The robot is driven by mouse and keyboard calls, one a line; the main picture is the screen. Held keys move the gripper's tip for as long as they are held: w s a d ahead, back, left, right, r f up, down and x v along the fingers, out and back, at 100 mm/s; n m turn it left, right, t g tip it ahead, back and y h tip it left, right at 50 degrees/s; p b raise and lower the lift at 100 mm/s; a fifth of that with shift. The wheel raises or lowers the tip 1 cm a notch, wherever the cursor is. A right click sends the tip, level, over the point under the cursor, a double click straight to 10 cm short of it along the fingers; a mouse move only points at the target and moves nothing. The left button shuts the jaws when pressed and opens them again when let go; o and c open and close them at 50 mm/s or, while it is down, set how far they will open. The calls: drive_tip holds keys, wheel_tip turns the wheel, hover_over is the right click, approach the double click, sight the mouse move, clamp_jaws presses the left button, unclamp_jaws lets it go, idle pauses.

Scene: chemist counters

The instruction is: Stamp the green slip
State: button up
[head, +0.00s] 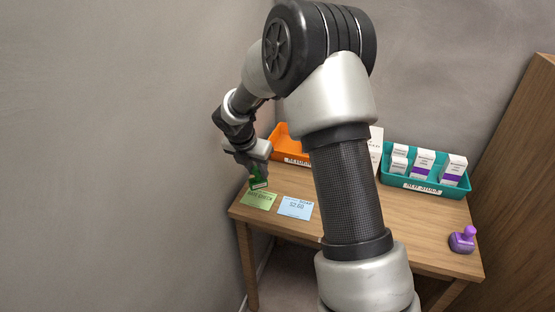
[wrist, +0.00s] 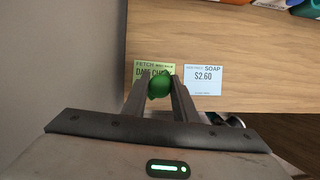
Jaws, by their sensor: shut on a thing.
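The green slip (head: 258,200) lies flat at the left end of the wooden table. Its print reads like "date check". In the wrist view the green slip (wrist: 152,68) is partly covered by my fingers. My gripper (head: 257,169) is shut on a green stamp (head: 258,181) with a pale base, held roughly upright just above the slip's far edge. I cannot tell whether the base touches the slip. In the wrist view the stamp's round green knob (wrist: 159,86) sits between the fingertips of my gripper (wrist: 160,80).
A blue slip (head: 295,208) reading "soap $2.60" lies right of the green one. A purple stamp (head: 462,241) stands at the table's right end. An orange tray (head: 283,146) and a teal tray (head: 427,188) holding white boxes (head: 424,163) stand at the back. A wall is close on the left.

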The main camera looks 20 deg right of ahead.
sight(255, 187)
drive_tip(key=shift+w+a+f, duration=0.15)
drive_tip(key=shift+a+f, duration=0.1)
drive_tip(key=shift+a, duration=0.3)
wheel_tip(255, 187, down, 6)
drive_tip(key=b, duration=0.6)
drive_tip(key=shift+d+r, duration=0.1)
drive_tip(key=shift+r, duration=0.05)
drive_tip(key=shift+f+b, duration=0.35)
drive_tip(key=shift+f, duration=0.2)
idle(0.9)
wheel_tip(255, 187, up, 7)
drive_tip(key=p, duration=0.7)
idle(0.7)
